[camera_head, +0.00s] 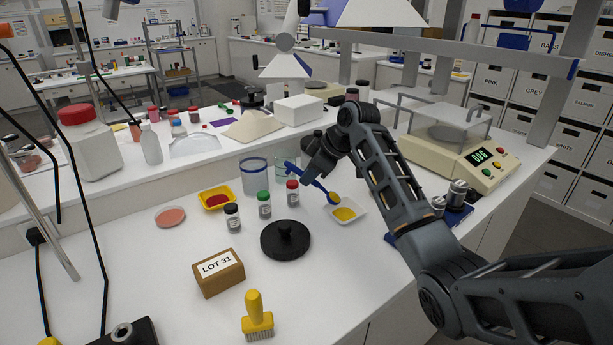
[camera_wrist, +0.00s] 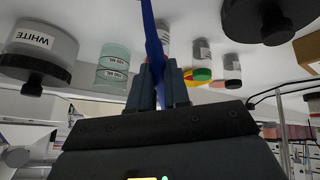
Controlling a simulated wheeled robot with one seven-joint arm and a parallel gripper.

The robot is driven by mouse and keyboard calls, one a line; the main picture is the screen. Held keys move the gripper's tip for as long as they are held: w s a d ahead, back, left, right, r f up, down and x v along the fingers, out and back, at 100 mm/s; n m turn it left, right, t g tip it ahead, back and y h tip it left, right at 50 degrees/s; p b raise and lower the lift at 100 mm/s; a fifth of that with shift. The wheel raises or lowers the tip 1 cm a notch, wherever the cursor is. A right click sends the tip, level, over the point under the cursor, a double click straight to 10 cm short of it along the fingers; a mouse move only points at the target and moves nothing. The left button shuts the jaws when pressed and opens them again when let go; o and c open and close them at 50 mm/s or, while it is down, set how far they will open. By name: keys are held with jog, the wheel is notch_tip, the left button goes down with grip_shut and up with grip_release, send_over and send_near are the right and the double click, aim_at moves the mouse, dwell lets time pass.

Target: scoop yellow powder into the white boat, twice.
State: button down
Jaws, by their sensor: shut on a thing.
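My gripper (camera_head: 314,172) is shut on the blue handle of a scoop (camera_head: 321,187); the handle also shows between the fingers in the wrist view (camera_wrist: 152,35). The scoop's bowl, at its lower right end, looks yellow and is over or at the back left edge of the white boat (camera_head: 358,203). I cannot tell whether it touches the boat. Yellow powder (camera_head: 344,214) lies in the middle of the boat. A source jar of yellow powder is not clearly visible; my gripper and arm hide part of the bench behind.
Small bottles with red (camera_head: 292,193), green (camera_head: 264,204) and black caps (camera_head: 233,217) stand left of the boat, near glass beakers (camera_head: 254,178). A black lid (camera_head: 285,240) lies in front. A balance (camera_head: 455,158) stands at right.

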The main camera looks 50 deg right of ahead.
jog(key=shift+s+d+r+t+y+b, duration=0.25)
jog(key=shift+s+r+t, duration=0.15)
jog(key=shift+t, duration=0.15)
jog(key=shift+s+d+r+t+y+b, duration=0.15)
jog(key=shift+s+r+t+y, duration=0.2)
jog(key=shift+t, duration=0.2)
jog(key=shift+s+d+r+m+t+y+b, duration=0.25)
jog(key=shift+s+d+r+t+b, duration=0.1)
jog(key=shift+s+t+b, duration=0.3)
jog(key=shift+s+d+r+m+t+y+b, duration=0.25)
jog(key=shift+s+t+b, duration=0.25)
jog(key=shift+t+b, duration=0.25)
jog(key=shift+s+d+r+t+y+b, duration=0.1)
jog(key=shift+s+d+t+y+b, duration=0.1)
jog(key=shift+s+t+b, duration=0.35)
jog(key=shift+s+d+r+t+y+b, duration=0.1)
jog(key=shift+s+d+t+b, duration=0.1)
jog(key=shift+b, duration=0.6)
jog(key=shift+s+d+r+t+y+b, duration=0.15)
jog(key=shift+s+t+b, duration=0.25)
jog(key=shift+b, duration=0.4)
jog(key=shift+s+d+f+t+y+b, duration=0.1)
jog(key=shift+s+d+t+b, duration=0.25)
jog(key=shift+b, duration=0.5)
jog(key=shift+s+d+r+t+y+b, duration=0.15)
jog(key=shift+s+t+b, duration=0.1)
jog(key=shift+t+b, duration=0.4)
jog(key=shift+s+d+m+b, duration=0.1)
jog(key=shift+s+m+b, duration=0.25)
jog(key=shift+b, duration=0.8)
